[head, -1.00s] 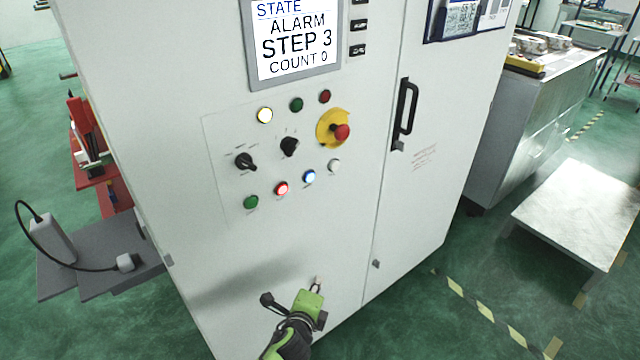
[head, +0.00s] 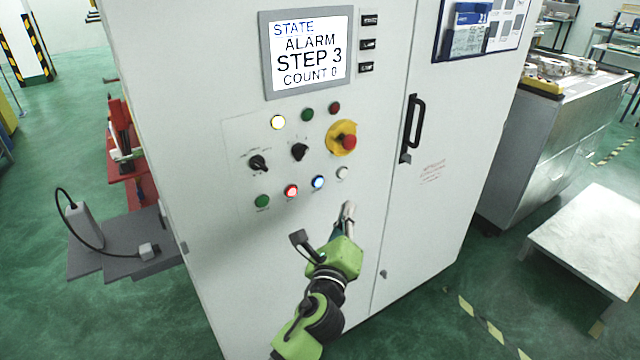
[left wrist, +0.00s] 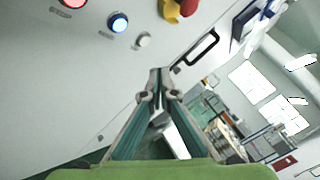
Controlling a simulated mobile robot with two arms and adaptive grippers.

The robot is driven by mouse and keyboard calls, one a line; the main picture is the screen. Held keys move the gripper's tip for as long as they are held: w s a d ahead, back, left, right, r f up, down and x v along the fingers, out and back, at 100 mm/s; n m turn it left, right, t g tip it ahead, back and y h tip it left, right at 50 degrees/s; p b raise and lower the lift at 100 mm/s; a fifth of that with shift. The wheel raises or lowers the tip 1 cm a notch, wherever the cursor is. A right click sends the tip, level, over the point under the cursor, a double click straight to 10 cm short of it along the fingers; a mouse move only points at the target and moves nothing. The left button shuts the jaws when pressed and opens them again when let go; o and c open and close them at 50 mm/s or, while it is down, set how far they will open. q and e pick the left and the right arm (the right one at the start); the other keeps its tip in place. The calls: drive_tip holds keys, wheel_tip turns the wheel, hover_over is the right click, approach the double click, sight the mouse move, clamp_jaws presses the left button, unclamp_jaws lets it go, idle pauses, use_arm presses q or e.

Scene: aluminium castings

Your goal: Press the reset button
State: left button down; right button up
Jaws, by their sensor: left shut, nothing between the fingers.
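The white control cabinet carries a button panel below a screen (head: 310,52) reading STATE ALARM, STEP 3, COUNT 0. The bottom row holds a green button (head: 262,201), a lit red button (head: 291,191), a lit blue button (head: 318,182) and a white button (head: 342,173). Their labels are too small to read, so I cannot tell which is reset. My left gripper (head: 348,207) is shut and empty, with its tips just below the white button. In the left wrist view its tips (left wrist: 158,72) are apart from the blue button (left wrist: 118,22) and the white button (left wrist: 143,40).
A red emergency stop (head: 348,142) on a yellow plate sits above the white button. Two black selector knobs, indicator lamps and a black door handle (head: 411,128) are nearby. A low table (head: 590,235) stands at right, a grey bench (head: 115,245) at left.

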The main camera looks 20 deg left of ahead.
sight(318, 181)
use_arm(q)
drive_tip(key=w+a, duration=0.1)
drive_tip(key=a, duration=0.1)
drive_tip(key=w+a, duration=0.4)
drive_tip(key=a, duration=0.1)
drive_tip(key=shift+w, duration=0.2)
use_arm(e)
drive_tip(key=shift+a+r, duration=0.2)
drive_tip(key=shift+a, duration=0.05)
drive_tip(key=shift+a, duration=0.2)
idle(0.9)
use_arm(q)
drive_tip(key=shift+w+a, duration=0.25)
drive_tip(key=shift+a, duration=0.05)
drive_tip(key=shift+w+a, duration=0.3)
drive_tip(key=shift+a, duration=0.05)
use_arm(e)
drive_tip(key=shift+d, duration=0.2)
idle(0.8)
use_arm(q)
drive_tip(key=shift+s+d+p, duration=0.1)
drive_tip(key=shift+p, duration=0.2)
drive_tip(key=shift+s+d, duration=0.5)
drive_tip(key=shift+d, duration=0.05)
use_arm(e)
drive_tip(key=shift+a+r, duration=0.1)
drive_tip(key=shift+a, duration=0.05)
